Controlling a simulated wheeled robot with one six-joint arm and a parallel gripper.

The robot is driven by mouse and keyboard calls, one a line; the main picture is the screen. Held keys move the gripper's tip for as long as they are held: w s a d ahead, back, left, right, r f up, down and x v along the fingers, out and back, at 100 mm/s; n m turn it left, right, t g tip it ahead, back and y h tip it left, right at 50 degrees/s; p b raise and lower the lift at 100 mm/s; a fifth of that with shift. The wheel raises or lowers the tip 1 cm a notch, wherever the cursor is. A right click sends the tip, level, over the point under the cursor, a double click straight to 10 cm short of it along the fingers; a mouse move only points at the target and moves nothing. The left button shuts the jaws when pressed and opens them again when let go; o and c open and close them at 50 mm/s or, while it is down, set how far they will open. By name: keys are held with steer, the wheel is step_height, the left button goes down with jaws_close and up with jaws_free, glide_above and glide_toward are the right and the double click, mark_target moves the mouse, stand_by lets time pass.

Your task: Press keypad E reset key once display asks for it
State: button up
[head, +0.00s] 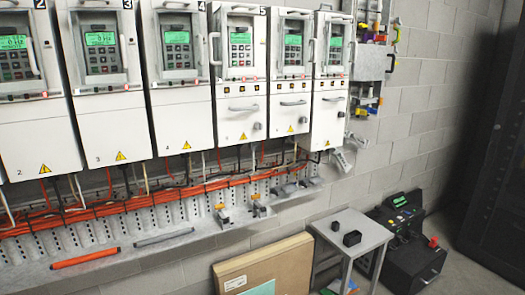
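A row of white drive cabinets hangs on the wall, each with a keypad under a small green display. These keypads show at the far left (16,68), then on the cabinet marked 3 (104,64), the one marked 4 (177,47), the one marked 5 (241,48), and two more to the right (292,50) (336,52). I cannot read a letter E on any of them. The displays are lit, but their text is too small to read surely; the leftmost seems to end in Hz. Single keys cannot be told apart. My gripper is not in view.
Orange cables (120,203) run below the cabinets. A metal ledge (190,240) under them holds an orange rod (85,258), a grey rod and clamps. A cardboard box (285,262), a grey stool (352,225) and a black case (415,260) stand low at right. A dark cabinet (492,190) stands far right.

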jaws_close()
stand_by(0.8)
